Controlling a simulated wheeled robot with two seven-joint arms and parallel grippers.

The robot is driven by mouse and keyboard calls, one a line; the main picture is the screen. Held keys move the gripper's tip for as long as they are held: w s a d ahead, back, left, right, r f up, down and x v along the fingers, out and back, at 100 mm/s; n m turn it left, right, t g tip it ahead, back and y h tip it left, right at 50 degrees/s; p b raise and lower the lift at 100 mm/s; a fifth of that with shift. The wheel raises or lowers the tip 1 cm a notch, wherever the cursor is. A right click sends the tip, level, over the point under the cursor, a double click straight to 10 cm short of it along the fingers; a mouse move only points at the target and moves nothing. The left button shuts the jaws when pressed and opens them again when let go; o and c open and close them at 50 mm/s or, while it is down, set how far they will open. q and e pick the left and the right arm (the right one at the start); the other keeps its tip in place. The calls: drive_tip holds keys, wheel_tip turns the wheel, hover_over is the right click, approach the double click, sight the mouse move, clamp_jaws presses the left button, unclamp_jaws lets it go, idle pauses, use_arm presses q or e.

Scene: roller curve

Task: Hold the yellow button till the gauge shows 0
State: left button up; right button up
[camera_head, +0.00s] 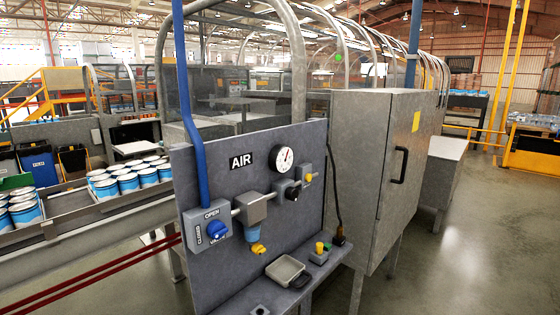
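A grey panel marked AIR (242,161) stands in the middle. A round white gauge (283,158) is at its upper right; a red mark shows on its face, but the reading is too small to tell. A small yellow part (308,177) sits on a grey block to the right below the gauge. A yellow knob-like part (320,247) stands on a small box on the panel's shelf. Another yellow part (258,248) hangs under the filter. I cannot tell which one is the button. Neither gripper shows.
A blue valve knob (217,230) with OPEN and CLOSED marks is at the panel's left, below a blue pipe (191,100). A shallow tray (286,271) is on the shelf. A grey cabinet (357,150) stands right. Cans (128,181) stand left. Floor at right is clear.

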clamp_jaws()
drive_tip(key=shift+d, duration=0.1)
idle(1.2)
